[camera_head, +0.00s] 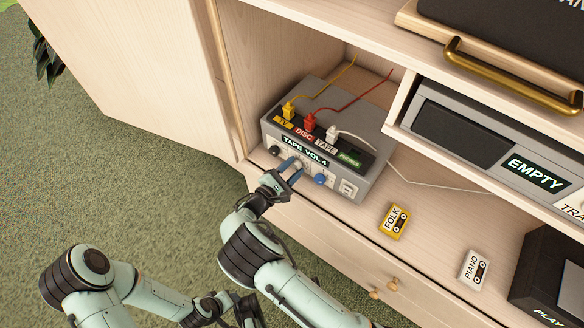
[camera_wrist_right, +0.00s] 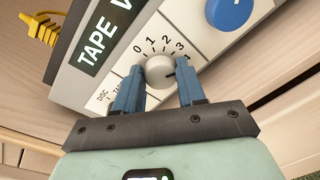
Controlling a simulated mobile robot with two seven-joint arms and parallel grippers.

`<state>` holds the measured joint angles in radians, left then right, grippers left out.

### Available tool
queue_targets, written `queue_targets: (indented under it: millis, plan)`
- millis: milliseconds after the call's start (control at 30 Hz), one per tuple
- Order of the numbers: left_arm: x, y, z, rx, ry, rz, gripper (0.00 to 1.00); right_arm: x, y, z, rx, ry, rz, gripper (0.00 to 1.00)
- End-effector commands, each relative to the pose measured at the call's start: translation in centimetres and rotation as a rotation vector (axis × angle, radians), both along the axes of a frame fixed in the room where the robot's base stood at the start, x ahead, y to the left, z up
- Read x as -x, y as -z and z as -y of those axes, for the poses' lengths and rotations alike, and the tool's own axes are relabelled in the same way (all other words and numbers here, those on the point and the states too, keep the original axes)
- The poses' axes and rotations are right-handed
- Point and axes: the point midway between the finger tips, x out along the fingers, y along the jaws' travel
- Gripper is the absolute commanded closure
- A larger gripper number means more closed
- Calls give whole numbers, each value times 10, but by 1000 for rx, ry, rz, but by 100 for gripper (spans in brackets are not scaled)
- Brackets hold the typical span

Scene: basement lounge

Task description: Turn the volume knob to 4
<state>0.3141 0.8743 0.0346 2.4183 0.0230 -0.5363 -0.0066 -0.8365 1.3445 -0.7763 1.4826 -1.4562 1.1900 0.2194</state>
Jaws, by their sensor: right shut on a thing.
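The grey amplifier box (camera_head: 368,185) stands in the cabinet's open compartment, and its display (camera_head: 305,151) reads "TAPE VOL 4". My right gripper (camera_head: 290,168) is at its front panel, between a black knob (camera_head: 275,150) and a blue knob (camera_head: 320,180). In the right wrist view, the pale grey volume knob (camera_wrist_right: 160,70) sits between the two blue fingers of my right gripper (camera_wrist_right: 160,84). The knob's dark mark faces right, towards the high end of the printed scale. My left gripper (camera_head: 245,309) is low in the head view, partly hidden by my right arm; its opening is unclear.
Yellow, red and white plugs (camera_head: 309,121) with cables sit on top of the box. A yellow FOLK cassette (camera_head: 394,221) and a white PIANO cassette (camera_head: 473,269) lie on the shelf to the right. A deck marked EMPTY (camera_head: 470,135) is on the raised shelf.

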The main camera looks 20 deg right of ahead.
Motion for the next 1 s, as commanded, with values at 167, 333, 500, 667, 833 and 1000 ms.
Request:
queue_targets:
  millis: [167, 333, 500, 667, 833, 1000]
  plan:
    - [2, -1, 1, 2, 2, -4, 52, 1, 2, 0, -32, 0, 35, 91]
    - [2, -1, 1, 2, 3, -6, 52, 1, 2, 0, -45, 0, 50, 91]
    - [2, -1, 1, 3, 2, -6, 52, 1, 2, 0, -46, 0, 52, 91]
    - [2, -1, 1, 3, 2, -6, 52, 1, 2, 0, -47, -1, 52, 91]
    - [2, -1, 1, 3, 2, -6, 52, 1, 2, 0, -46, -1, 52, 35]
    - [2, -1, 1, 3, 2, -6, 52, 1, 1, 0, -44, -1, 54, 35]
